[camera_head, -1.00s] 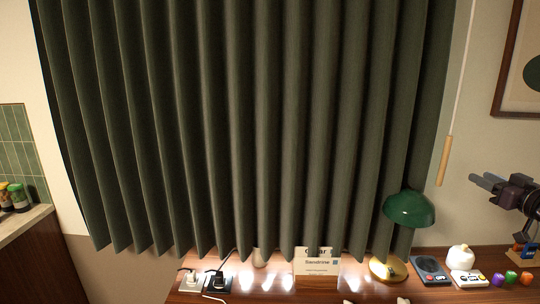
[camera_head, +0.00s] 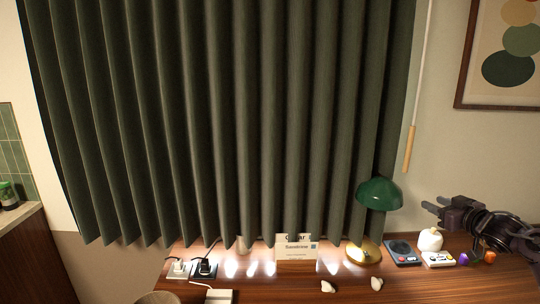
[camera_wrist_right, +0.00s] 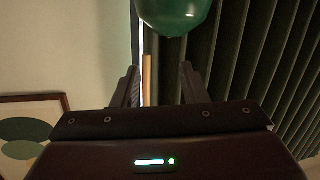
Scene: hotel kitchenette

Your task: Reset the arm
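My right gripper (camera_head: 433,203) comes in from the right edge in the head view, raised above the right part of the wooden desk. Its fingers point left, toward the green lamp. In the right wrist view my right gripper (camera_wrist_right: 160,80) has its two fingers well apart, with nothing between them. The green lamp (camera_wrist_right: 174,14) and the wooden curtain wand (camera_wrist_right: 147,78) show beyond the fingers there. My left gripper is not in view.
The desk (camera_head: 440,285) holds a green lamp (camera_head: 379,193), a sign (camera_head: 296,250), a black gadget (camera_head: 402,252), a white round object (camera_head: 430,240) and plugs (camera_head: 205,269). A dark green curtain (camera_head: 220,120) hangs behind. The wooden wand (camera_head: 409,150) hangs near the right gripper.

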